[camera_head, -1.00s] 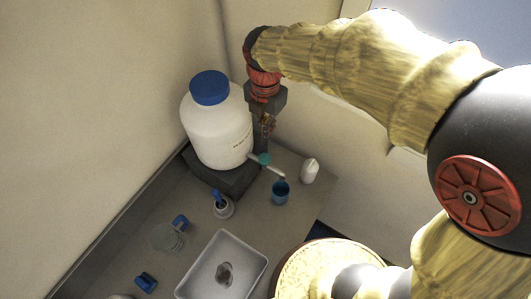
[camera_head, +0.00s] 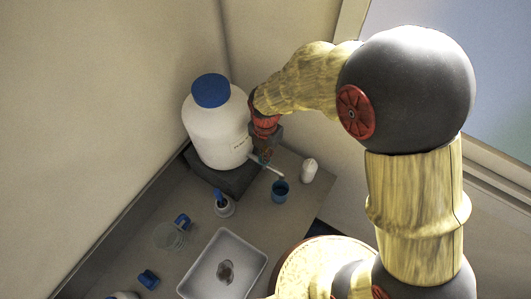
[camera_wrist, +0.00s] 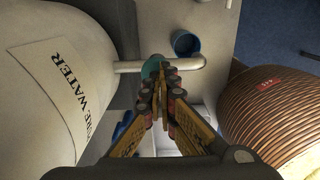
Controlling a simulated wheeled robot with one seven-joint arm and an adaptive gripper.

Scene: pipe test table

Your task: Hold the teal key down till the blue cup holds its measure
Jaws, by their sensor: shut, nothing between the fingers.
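The white carboy (camera_head: 217,125) with a blue cap stands on a dark block, and its label ends in "WATER" in the wrist view (camera_wrist: 67,85). A white spout (camera_wrist: 187,62) runs out from it. The teal key (camera_wrist: 151,68) sits on the spout, partly hidden by my fingertips. My gripper (camera_wrist: 166,76) is shut and empty, its tips over the key; I cannot tell whether they touch it. The blue cup (camera_head: 280,192) stands upright below the spout's end and also shows in the wrist view (camera_wrist: 185,43). Its liquid level is unclear.
A white bottle (camera_head: 309,171) stands right of the cup. A small blue-topped bottle (camera_head: 224,205), a clear beaker (camera_head: 168,237), a blue cap (camera_head: 148,279) and a metal tray (camera_head: 204,285) are on the table in front. A wall rises close behind the carboy.

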